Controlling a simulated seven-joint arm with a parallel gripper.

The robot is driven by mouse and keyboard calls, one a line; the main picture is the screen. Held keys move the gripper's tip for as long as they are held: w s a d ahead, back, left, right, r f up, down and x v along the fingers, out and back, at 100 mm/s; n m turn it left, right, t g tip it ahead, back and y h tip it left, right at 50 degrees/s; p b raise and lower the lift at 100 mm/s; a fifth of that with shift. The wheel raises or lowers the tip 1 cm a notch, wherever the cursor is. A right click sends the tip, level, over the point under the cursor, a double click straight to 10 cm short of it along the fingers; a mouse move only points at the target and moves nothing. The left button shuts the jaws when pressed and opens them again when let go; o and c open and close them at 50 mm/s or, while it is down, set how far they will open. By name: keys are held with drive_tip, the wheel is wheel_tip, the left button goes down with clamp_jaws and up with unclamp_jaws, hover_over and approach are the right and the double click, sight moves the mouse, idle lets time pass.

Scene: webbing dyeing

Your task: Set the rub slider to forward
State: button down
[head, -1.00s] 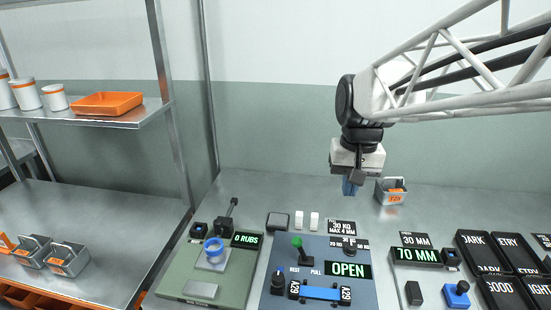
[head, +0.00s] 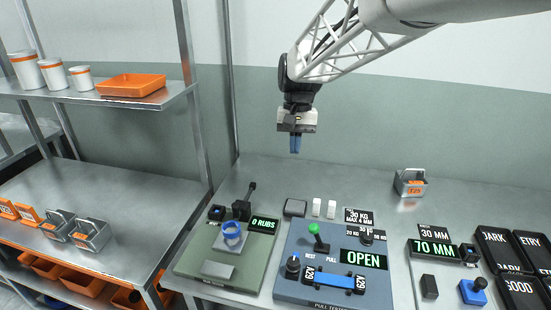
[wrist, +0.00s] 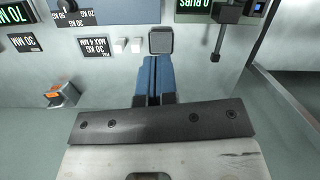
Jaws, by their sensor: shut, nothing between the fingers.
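The rub tester is a green base (head: 230,271) with a display reading "0 RUBS" (head: 264,224). A black block with a rod and dark knob (head: 242,208), which looks like the rub slider, stands at its back edge. The rod leans toward the back right. In the wrist view the block and rod (wrist: 226,14) show at the top right. My gripper (head: 295,150), with blue fingers, is shut and empty, high above the back of the table, right of the slider and touching nothing. Its closed fingers (wrist: 154,65) point at a dark pad in the wrist view.
A blue ring (head: 232,232) stands on the tester, with a small black box (head: 217,212) at its back left. The blue-grey pull tester (head: 290,280), reading OPEN, stands to the right. A shelf post (head: 190,80) rises at the left. A grey bin (head: 411,184) stands back right.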

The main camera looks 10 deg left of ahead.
drive_tip(key=w+a+f+g, duration=0.1)
drive_tip(key=a+f, duration=0.3)
drive_tip(key=a, duration=0.5)
drive_tip(key=w+a+f+n+h, duration=0.1)
drive_tip(key=w+a+f, duration=0.2)
drive_tip(key=a, duration=0.7)
drive_tip(key=shift+w+f+g, duration=0.35)
drive_tip(key=shift+w+g, duration=0.05)
drive_tip(key=shift+w, duration=0.3)
drive_tip(key=shift+f, duration=0.1)
drive_tip(key=x, duration=0.3)
drive_tip(key=s+x, duration=0.1)
drive_tip(key=x, duration=0.6)
drive_tip(key=shift+s+d, duration=0.2)
drive_tip(key=shift+d, duration=0.1)
drive_tip(key=shift+s+d, duration=0.15)
drive_tip(key=shift+s, duration=0.45)
drive_tip(key=shift+s+d, duration=0.15)
drive_tip(key=shift+s, duration=0.45)
drive_tip(key=shift+s, duration=0.15)
